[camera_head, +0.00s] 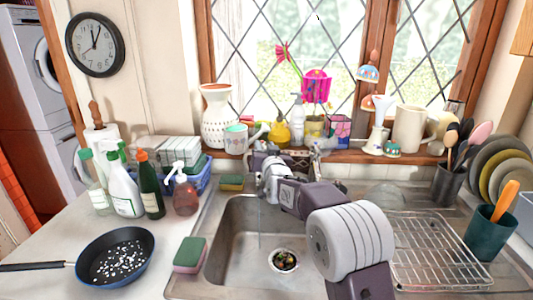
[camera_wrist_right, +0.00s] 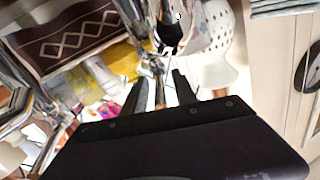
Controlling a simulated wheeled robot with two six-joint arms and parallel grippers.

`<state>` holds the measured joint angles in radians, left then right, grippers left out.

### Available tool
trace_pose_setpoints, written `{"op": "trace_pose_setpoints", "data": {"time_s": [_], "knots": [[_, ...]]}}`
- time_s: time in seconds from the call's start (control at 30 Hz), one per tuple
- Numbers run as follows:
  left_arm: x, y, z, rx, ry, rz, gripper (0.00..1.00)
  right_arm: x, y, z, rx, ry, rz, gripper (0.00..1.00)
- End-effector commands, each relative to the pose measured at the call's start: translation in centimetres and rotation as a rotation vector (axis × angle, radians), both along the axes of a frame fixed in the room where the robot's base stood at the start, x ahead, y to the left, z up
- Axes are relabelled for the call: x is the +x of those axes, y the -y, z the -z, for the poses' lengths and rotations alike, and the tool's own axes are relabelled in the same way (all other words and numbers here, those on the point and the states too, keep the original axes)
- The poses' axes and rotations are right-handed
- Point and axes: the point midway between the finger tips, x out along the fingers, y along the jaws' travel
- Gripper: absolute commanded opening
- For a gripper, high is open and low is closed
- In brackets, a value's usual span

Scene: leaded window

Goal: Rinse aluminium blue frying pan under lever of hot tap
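The blue frying pan (camera_head: 128,240) lies on the counter left of the sink, its dark handle pointing left. Its dark inside holds many white bits. My right arm reaches over the sink (camera_head: 225,215) to the tap area below the sill. My right gripper (camera_head: 262,158) largely hides the taps there; a chrome tap part (camera_head: 320,148) shows to its right. In the right wrist view, the dark fingers of this gripper (camera_wrist_right: 159,85) stand apart, with a shiny metal tap part (camera_wrist_right: 153,66) between or just beyond them. Contact is unclear. My left gripper is out of view.
A green and pink sponge (camera_head: 189,254) lies between pan and basin. Several bottles (camera_head: 124,190) stand behind the pan. A wire drying rack (camera_head: 440,250) and utensil pots (camera_head: 485,235) are on the right. A thin pale vertical line in the basin may be water.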

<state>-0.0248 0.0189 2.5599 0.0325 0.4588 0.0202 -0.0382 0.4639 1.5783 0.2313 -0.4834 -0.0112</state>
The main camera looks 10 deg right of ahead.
Motion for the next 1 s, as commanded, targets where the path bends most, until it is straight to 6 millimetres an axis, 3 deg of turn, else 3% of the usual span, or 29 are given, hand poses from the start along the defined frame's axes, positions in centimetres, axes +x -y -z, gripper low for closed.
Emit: {"op": "trace_pose_setpoints", "data": {"time_s": [0.2, 0.4, 1.0], "knots": [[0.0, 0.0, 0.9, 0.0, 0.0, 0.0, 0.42, -4.2, -0.3, 0.0, 0.001, 0.002, -0.002, 0.34], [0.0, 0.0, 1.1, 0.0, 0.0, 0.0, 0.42, -6.9, -0.5, 0.0, 0.0, 0.002, -0.002, 0.34], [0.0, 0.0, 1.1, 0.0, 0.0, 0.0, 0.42, -7.5, -0.6, 0.0, 0.0, 0.0, -0.001, 0.34]]}}
